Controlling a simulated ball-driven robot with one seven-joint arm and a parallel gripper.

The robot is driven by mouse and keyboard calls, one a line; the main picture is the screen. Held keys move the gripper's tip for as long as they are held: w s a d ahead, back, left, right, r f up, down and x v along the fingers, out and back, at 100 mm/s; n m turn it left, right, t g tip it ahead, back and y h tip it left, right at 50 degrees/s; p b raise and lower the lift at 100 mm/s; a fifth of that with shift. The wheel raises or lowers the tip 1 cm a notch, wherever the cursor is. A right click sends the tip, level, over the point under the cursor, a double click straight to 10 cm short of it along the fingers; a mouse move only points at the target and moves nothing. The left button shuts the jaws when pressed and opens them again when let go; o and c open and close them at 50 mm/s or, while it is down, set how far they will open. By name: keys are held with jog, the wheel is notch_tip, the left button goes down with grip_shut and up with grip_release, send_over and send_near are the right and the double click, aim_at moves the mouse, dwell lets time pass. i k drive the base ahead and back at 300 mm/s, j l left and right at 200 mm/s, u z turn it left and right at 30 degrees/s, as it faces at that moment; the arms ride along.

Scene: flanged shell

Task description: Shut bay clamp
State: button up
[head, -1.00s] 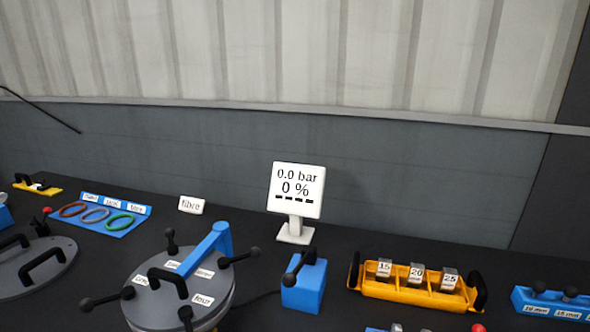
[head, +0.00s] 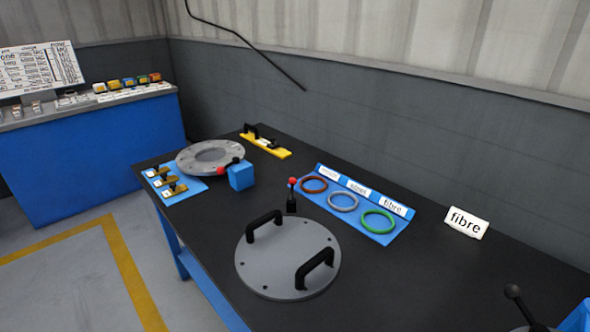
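No label marks a bay clamp, so I cannot tell which part it is. A blue block (head: 241,178) has a dark lever with a red knob (head: 221,171) lying across its top, beside a grey flange ring (head: 209,155). A small black upright lever (head: 291,203) with a red knob stands behind a round grey cover (head: 285,268) with two black handles. At the lower right edge, part of a lever with a black ball end (head: 512,291) shows beside a cut-off blue piece. My gripper is not in view.
A blue tray (head: 384,238) holds brown, grey-blue and green rings. A "fibre" sign (head: 466,222) stands behind clear black bench top (head: 420,290). A yellow handled bar (head: 268,148) and a blue plate with brass pieces (head: 160,190) lie farther left. A blue counter (head: 90,150) stands beyond open floor.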

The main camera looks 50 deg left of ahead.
aim_at(293, 181)
jog(key=k+j, duration=0.1)
jog(key=j, duration=0.85)
jog(key=k+j, duration=0.1)
jog(key=j, duration=1.8)
jog(key=k+j, duration=0.2)
jog(key=j, duration=0.15)
jog(key=k+j, duration=0.15)
jog(key=j, duration=0.15)
jog(key=k+j, duration=0.2)
jog(key=j, duration=0.15)
jog(key=k+j, duration=0.2)
jog(key=j, duration=0.15)
